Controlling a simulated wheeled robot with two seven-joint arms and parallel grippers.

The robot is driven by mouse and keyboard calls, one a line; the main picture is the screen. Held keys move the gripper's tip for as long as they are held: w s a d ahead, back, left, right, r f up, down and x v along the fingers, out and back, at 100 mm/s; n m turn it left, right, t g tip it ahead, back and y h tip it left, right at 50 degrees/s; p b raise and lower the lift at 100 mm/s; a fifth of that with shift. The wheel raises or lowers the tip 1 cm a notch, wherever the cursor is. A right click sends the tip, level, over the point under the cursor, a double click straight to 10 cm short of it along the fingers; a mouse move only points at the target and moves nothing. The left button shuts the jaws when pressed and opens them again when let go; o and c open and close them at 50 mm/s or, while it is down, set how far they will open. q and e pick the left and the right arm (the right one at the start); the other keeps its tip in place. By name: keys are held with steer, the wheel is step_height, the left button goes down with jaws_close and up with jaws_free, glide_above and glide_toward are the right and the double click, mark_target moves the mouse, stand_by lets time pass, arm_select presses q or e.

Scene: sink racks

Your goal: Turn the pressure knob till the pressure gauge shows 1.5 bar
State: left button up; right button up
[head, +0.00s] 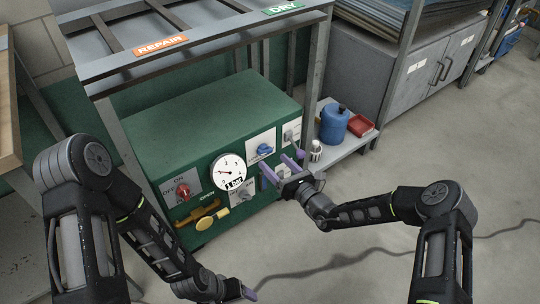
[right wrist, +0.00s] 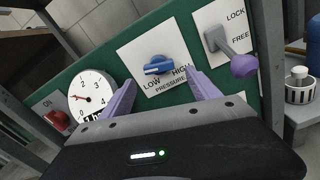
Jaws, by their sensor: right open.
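The blue pressure knob (head: 264,150) sits on a white plate on the green panel, marked LOW and HIGH in the right wrist view (right wrist: 158,66). The round white pressure gauge (head: 228,172) is left of it. Its needle points left, seemingly near 1 in the right wrist view (right wrist: 90,97); the exact reading is too small to tell. My right gripper (head: 280,165) is open in front of the panel, its purple fingers apart below the knob and not touching it. The knob shows between the fingertips (right wrist: 161,86). My left gripper (head: 247,292) is low at the bottom edge, mostly hidden.
A red ON/OFF knob (head: 183,190) is at the panel's left. A LOCK/FREE lever (right wrist: 216,40) with a purple ball is right of the pressure knob. A yellow handle (head: 207,221) sits below. A blue canister (head: 334,123) and red tray (head: 360,126) stand on a side shelf.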

steer(key=shift+p+v, duration=0.3)
steer(key=shift+v, duration=1.35)
steer(key=shift+r, duration=0.1)
